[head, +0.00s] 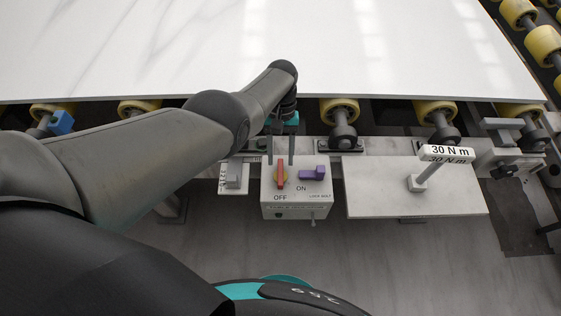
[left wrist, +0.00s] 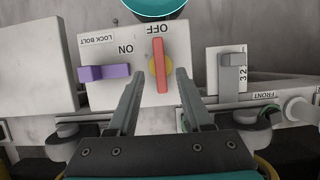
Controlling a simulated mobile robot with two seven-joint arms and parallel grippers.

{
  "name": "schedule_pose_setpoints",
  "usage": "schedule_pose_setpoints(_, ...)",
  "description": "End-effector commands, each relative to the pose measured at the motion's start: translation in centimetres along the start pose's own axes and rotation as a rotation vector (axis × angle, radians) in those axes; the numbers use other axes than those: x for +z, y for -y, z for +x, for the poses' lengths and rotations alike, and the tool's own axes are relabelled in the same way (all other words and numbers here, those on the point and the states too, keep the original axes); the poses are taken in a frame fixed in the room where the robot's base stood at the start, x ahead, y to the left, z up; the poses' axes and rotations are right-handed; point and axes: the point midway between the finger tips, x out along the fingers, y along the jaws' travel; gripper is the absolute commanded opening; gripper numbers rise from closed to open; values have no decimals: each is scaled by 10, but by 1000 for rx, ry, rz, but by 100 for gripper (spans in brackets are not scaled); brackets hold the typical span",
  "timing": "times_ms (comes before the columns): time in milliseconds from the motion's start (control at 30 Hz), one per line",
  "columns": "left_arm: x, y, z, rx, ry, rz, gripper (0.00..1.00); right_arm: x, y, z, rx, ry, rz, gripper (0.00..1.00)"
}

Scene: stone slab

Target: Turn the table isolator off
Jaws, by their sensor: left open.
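The table isolator is a pale box (head: 296,205) with a red handle (head: 281,177) on a yellow disc, and it also shows in the left wrist view (left wrist: 120,95). The red handle (left wrist: 159,65) lies in line with the OFF label; the ON label is to one side. A purple lock bolt (head: 312,174) sits beside the handle and also shows in the left wrist view (left wrist: 104,72). My left gripper (head: 281,158) is open and empty, its fingertips (left wrist: 158,75) either side of the handle in the picture, with gaps. Their exact height above it is unclear. My right gripper is out of view.
A large white slab (head: 260,50) lies on yellow rollers behind the isolator. A pale plate (head: 400,198) with a post tagged "30 N m" (head: 446,152) is to the right. A small grey switch (head: 233,177) is just left of the isolator.

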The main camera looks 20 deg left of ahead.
Motion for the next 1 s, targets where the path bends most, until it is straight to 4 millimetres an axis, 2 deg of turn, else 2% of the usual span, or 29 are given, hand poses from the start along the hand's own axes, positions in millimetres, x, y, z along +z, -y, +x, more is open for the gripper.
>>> schedule_pose_setpoints(33,1,0,-18,1,-4,0,50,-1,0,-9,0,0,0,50)
schedule_pose_setpoints(100,0,0,-36,1,-4,0,50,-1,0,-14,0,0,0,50)
schedule_pose_setpoints(300,0,0,-79,1,-2,0,50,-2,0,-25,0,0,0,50)
schedule_pose_setpoints(400,0,0,-95,1,-1,0,50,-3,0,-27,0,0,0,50)
schedule_pose_setpoints(600,0,0,-110,0,1,0,50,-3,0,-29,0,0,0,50)
schedule_pose_setpoints(1000,0,0,-112,0,1,0,50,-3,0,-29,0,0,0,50)
